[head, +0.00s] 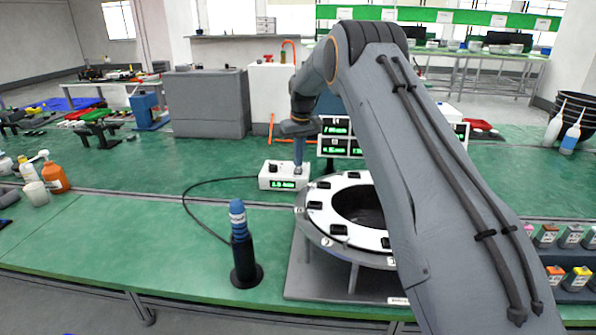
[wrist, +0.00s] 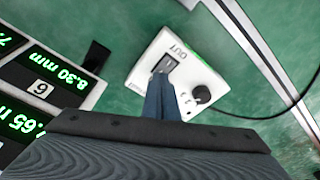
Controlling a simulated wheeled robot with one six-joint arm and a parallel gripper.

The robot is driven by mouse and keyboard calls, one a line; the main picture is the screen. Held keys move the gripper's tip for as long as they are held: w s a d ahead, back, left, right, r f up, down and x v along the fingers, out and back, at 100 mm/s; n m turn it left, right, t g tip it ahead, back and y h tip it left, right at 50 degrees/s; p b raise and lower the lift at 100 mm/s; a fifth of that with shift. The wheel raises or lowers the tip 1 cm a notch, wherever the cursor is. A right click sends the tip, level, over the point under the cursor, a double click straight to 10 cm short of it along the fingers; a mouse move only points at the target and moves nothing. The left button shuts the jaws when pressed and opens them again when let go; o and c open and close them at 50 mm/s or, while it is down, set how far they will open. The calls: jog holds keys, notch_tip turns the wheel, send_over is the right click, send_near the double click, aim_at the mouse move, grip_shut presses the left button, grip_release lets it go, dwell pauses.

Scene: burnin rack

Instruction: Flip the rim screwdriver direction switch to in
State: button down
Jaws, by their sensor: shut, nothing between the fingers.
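The white screwdriver control box (head: 268,181) sits on the green bench with a lit green display on its front. In the wrist view the box (wrist: 185,48) shows a dark rocker switch (wrist: 167,63) with the word OUT beside it, and a round black knob (wrist: 203,94). In the head view my gripper (head: 298,164) points down over the box. The screwdriver (head: 238,222) stands upright in a black holder.
A black cable (head: 190,205) runs from the box. A round white ring fixture (head: 318,222) stands just right of it. Display panels (head: 336,126) stand behind, and near my gripper in the wrist view (wrist: 42,85). Bench left of the holder is clear.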

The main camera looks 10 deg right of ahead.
jog(key=shift+f, duration=0.5)
notch_tip(320, 180, up, 7)
jog(key=p, duration=0.1)
dwell(1.0)
